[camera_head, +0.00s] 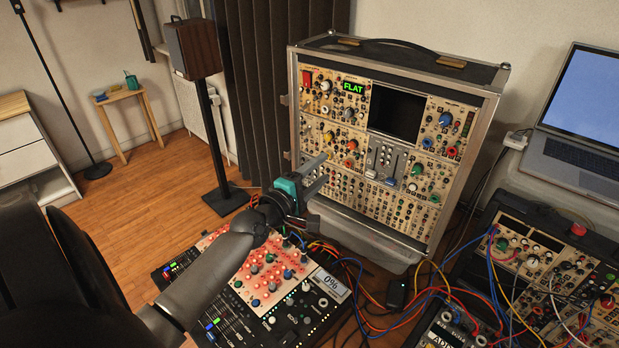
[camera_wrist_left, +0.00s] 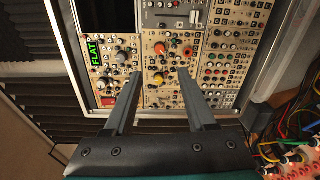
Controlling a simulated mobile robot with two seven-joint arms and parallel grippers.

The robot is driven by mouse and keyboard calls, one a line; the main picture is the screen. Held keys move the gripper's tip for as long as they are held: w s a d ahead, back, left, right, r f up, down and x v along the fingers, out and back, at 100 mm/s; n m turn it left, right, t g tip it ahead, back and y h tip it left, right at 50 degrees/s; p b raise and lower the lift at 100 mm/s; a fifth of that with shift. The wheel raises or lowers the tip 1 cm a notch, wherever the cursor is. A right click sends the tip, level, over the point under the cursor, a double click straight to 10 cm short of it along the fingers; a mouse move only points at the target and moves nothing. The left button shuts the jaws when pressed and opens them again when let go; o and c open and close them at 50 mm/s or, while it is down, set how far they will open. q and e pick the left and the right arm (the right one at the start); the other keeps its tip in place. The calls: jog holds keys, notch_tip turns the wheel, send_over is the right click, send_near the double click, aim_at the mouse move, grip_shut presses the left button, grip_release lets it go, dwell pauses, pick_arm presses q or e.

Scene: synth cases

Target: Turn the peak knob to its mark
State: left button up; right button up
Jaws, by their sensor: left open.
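The upright synth case (camera_head: 466,184) is full of cream modules with many knobs; I cannot read which is labelled peak. A yellow knob (camera_head: 329,136) and an orange knob (camera_head: 352,145) sit on its left middle module. My left gripper (camera_head: 325,170) is in front of this module, open and empty. In the left wrist view its fingers point at the panel, with the yellow knob (camera_wrist_left: 157,78) between the fingertips and the orange knob (camera_wrist_left: 160,49) beyond; neither looks gripped. A green display (camera_head: 354,87) reads FLAT. My right gripper is out of view.
A red-lit mixer (camera_head: 262,272) with a 0% display (camera_head: 331,284) lies below my left arm. Patch cables (camera_head: 440,293) tangle at front right, near a second case (camera_head: 540,250). A laptop (camera_head: 583,130) stands at right. Open floor is at left.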

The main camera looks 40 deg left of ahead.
pick_arm(q)
jog(key=shift+s+d+r, duration=0.1)
jog(key=shift+s, duration=1.7)
